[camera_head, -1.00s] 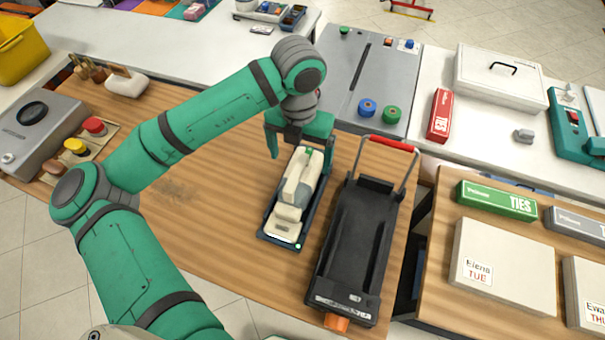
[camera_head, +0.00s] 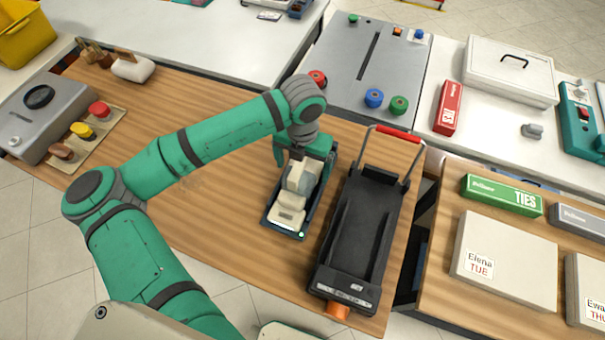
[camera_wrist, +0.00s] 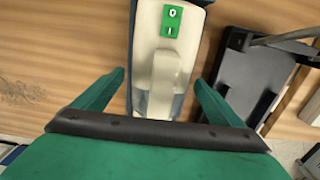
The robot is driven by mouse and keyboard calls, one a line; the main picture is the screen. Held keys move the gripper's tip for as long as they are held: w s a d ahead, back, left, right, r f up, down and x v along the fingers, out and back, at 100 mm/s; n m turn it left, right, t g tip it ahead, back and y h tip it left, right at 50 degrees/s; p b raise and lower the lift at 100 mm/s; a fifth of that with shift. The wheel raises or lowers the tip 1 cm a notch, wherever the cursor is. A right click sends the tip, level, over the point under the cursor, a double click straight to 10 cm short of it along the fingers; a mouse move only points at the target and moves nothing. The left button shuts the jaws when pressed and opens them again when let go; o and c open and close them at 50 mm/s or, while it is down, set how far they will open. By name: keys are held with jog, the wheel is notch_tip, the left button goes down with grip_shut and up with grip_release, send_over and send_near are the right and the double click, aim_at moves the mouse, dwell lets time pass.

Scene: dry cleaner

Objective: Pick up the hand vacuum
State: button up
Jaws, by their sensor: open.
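The hand vacuum (camera_head: 291,200) is cream with a grey-blue section and lies in a dark blue tray-like base (camera_head: 284,231) on the wooden table. In the wrist view the vacuum (camera_wrist: 152,45) shows a green panel marked 0 and I (camera_wrist: 171,21) and a raised handle between my fingers. My gripper (camera_head: 303,166) is over the far half of the vacuum in the head view and hides part of it. In the wrist view my gripper (camera_wrist: 160,85) is open, with one finger on each side of the vacuum. Whether a finger touches it I cannot tell.
A black wheeled-cart-like tray (camera_head: 360,225) with a red handle (camera_head: 397,133) stands close right of the vacuum. Left are a grey device (camera_head: 40,115) and colored knobs (camera_head: 82,130) on a board. The wooden table (camera_head: 215,215) is clear left of the vacuum.

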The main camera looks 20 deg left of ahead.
jog(key=c, duration=1.8)
jog(key=shift+o, duration=0.2)
jog(key=shift+r, duration=0.1)
notch_tip(320, 180, up, 18)
jog(key=o, duration=0.8)
jog(key=shift+c, duration=0.7)
jog(key=shift+a, duration=0.1)
